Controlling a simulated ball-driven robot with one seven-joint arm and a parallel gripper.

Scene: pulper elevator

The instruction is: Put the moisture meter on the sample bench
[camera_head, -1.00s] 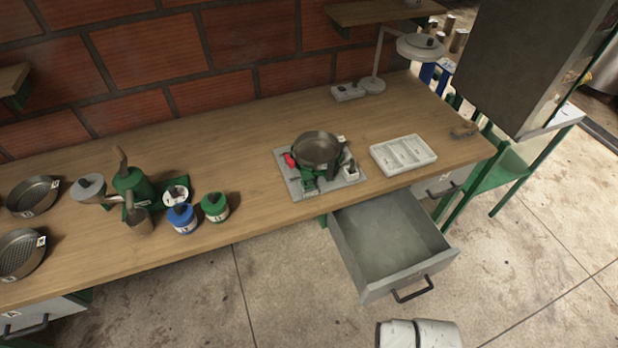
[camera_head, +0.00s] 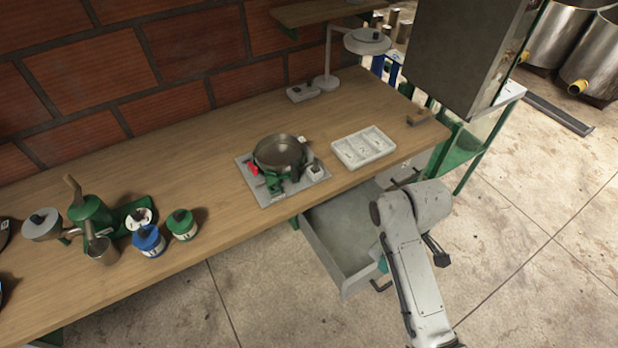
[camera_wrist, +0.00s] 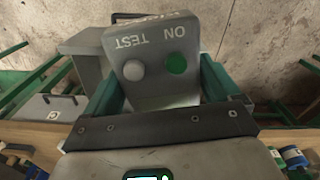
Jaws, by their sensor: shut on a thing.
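The moisture meter is a grey box with a grey button, a green button and the words ON and TEST, upside down in the wrist view (camera_wrist: 153,48). My gripper (camera_wrist: 160,88) is shut on it, with a green finger at each side. In the head view my arm hangs over the open drawer at the bench front and hides the gripper and meter. The wooden bench (camera_head: 215,130) runs along the brick wall. I cannot tell from any label whether it is the sample bench.
The open grey drawer (camera_head: 335,258) juts out from the bench. On top are a grey plate with a round pan (camera_head: 280,153), a white divided tray (camera_head: 363,147), a lamp (camera_head: 367,41), a blue jar (camera_head: 149,241) and a green jar (camera_head: 182,224). Bare wood lies left of the plate.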

